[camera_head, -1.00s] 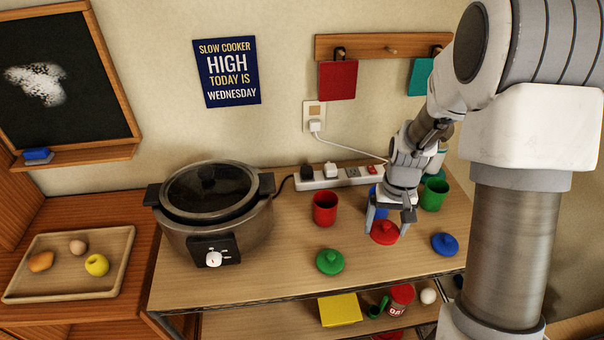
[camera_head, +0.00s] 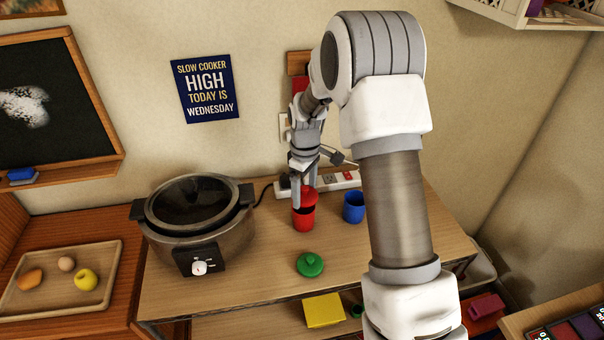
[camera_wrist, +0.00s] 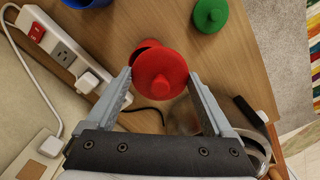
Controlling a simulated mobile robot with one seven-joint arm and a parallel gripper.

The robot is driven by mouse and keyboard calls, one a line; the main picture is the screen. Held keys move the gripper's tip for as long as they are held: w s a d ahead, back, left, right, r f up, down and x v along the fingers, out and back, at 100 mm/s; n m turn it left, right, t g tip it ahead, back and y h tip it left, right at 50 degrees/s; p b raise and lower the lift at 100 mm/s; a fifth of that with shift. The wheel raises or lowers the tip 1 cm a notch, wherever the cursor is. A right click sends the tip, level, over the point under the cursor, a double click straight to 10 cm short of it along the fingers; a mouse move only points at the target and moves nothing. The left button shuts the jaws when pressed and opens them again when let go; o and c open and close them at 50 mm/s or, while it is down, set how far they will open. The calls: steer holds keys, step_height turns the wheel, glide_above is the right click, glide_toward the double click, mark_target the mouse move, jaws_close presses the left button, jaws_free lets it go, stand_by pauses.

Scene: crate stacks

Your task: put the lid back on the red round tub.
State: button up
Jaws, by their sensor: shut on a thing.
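My gripper (camera_head: 306,199) is shut on the red lid (camera_head: 310,196), which has a round knob on top. The lid is at the mouth of the red round tub (camera_head: 303,221), which stands upright on the table right of the slow cooker. In the wrist view, the lid (camera_wrist: 160,76) sits between the fingers and hides most of the tub (camera_wrist: 149,43). A strip of the tub's dark opening shows beside the lid, so the lid is off-centre. I cannot tell whether they touch.
A blue tub (camera_head: 353,207) stands to the right. A green lid (camera_head: 310,264) lies in front. A white power strip (camera_head: 343,181) with plugs is behind, close to the arm. The slow cooker (camera_head: 207,248) is left. Bare table shows around the green lid.

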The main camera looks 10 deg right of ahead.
mark_target(303, 196)
steer(key=w+n, duration=0.1)
steer(key=w+r+n, duration=0.1)
steer(key=shift+w+d+r+n, duration=0.15)
steer(key=shift+w+n, duration=0.1)
steer(key=shift+n, duration=0.15)
steer(key=shift+f+b, duration=1.65)
steer(key=shift+f, duration=1.6)
steer(key=shift+f+b, duration=0.15)
steer(key=shift+b, duration=0.35)
steer(key=o, duration=1)
steer(key=shift+o, duration=0.2)
